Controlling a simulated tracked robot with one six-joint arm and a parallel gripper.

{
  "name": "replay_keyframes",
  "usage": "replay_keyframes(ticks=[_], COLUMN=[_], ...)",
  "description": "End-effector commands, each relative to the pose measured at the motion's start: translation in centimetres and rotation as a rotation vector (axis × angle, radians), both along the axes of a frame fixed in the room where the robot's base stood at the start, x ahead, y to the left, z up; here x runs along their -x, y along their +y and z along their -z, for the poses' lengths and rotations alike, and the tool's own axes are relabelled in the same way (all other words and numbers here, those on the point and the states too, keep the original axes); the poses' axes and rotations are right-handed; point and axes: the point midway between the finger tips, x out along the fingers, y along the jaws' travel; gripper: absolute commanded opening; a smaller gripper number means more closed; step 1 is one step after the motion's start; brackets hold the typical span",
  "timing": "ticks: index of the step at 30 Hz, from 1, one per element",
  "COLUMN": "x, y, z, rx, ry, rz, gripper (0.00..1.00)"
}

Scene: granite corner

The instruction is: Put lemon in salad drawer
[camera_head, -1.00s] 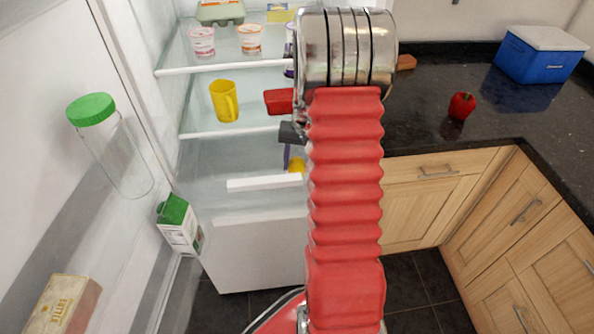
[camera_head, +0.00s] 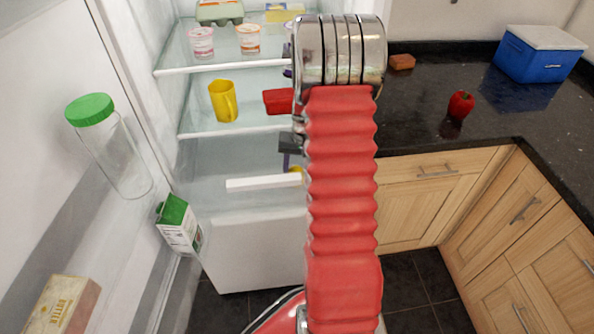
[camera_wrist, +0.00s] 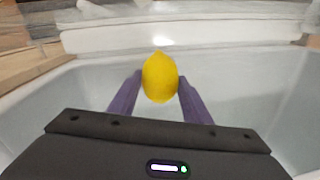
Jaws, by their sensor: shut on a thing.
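My gripper (camera_wrist: 160,88) has purple fingers shut on the yellow lemon (camera_wrist: 160,77), one on each side. In the head view only a small bit of the lemon (camera_head: 296,170) shows beside my red arm, low in the open fridge. The pale salad drawer (camera_head: 255,245) is at the bottom of the fridge, with a white bar (camera_head: 262,184) along its upper front. In the wrist view, pale walls (camera_wrist: 45,100) surround the space under the lemon. I cannot tell whether the lemon touches the drawer floor. My arm hides the drawer's right part.
Fridge shelves above hold a yellow mug (camera_head: 222,100), yogurt cups (camera_head: 201,43) and a red item (camera_head: 281,102). The open door at left holds a green-lidded jar (camera_head: 108,145), a carton (camera_head: 179,225) and a butter box (camera_head: 62,306). The counter has a red pepper (camera_head: 461,104) and blue cooler (camera_head: 540,55).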

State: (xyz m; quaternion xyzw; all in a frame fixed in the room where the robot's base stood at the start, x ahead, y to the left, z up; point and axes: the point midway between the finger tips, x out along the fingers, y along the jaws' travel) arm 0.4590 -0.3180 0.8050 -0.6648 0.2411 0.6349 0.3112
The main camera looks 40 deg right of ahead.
Motion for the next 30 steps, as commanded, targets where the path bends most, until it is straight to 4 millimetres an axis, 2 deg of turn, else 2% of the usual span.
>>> replay_keyframes(ticks=[15, 16, 24, 30], x=[-0.04, -0.03, -0.04, -0.05], y=[0.02, 0.03, 0.05, 0.06], z=[0.89, 0.9, 0.9, 0.89], rx=[0.001, 0.0, 0.0, 0.0], ry=[-0.001, 0.0, 0.0, 0.0], rz=[-0.001, -0.001, -0.001, -0.002], gripper=[0.2, 0.45, 0.63, 0.63])
